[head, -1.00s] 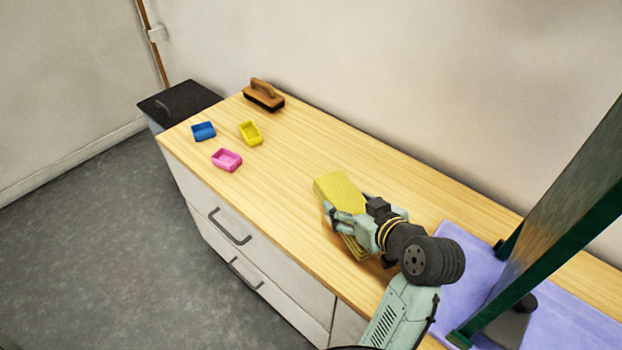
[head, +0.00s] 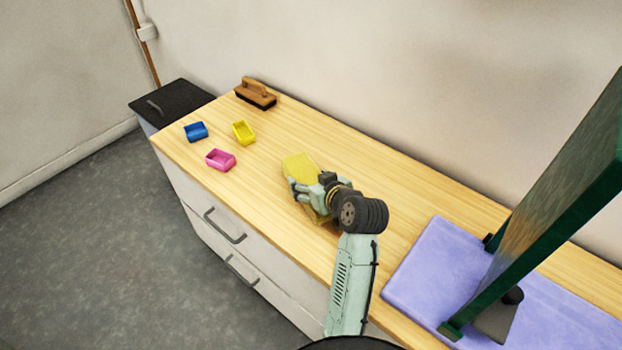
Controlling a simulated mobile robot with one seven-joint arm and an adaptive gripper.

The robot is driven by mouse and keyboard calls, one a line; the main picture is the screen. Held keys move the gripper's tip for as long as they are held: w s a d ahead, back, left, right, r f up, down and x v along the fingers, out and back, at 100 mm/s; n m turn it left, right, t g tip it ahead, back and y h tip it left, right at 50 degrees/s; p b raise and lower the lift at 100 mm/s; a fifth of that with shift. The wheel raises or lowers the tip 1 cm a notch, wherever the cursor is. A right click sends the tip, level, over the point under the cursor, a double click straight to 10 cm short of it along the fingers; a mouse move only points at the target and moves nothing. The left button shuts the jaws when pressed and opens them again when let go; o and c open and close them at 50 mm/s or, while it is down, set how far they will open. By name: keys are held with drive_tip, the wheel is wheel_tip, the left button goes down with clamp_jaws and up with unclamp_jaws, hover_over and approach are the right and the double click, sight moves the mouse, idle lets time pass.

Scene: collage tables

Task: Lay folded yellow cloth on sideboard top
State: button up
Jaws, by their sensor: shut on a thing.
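The folded yellow cloth (head: 298,165) is at the middle of the wooden sideboard top (head: 335,170). My gripper (head: 305,190) is shut on the cloth, and its fingers and wrist cover the cloth's near part. A small piece of the cloth shows below the fingers, near the front edge. I cannot tell whether the cloth touches the top or is held just above it.
Blue (head: 196,132), yellow (head: 243,132) and pink (head: 220,160) small trays and a wooden brush (head: 256,93) stand at the left end. Bare wood lies around the cloth.

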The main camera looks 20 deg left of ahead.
drive_tip(key=shift+f, duration=0.15)
drive_tip(key=o, duration=1.2)
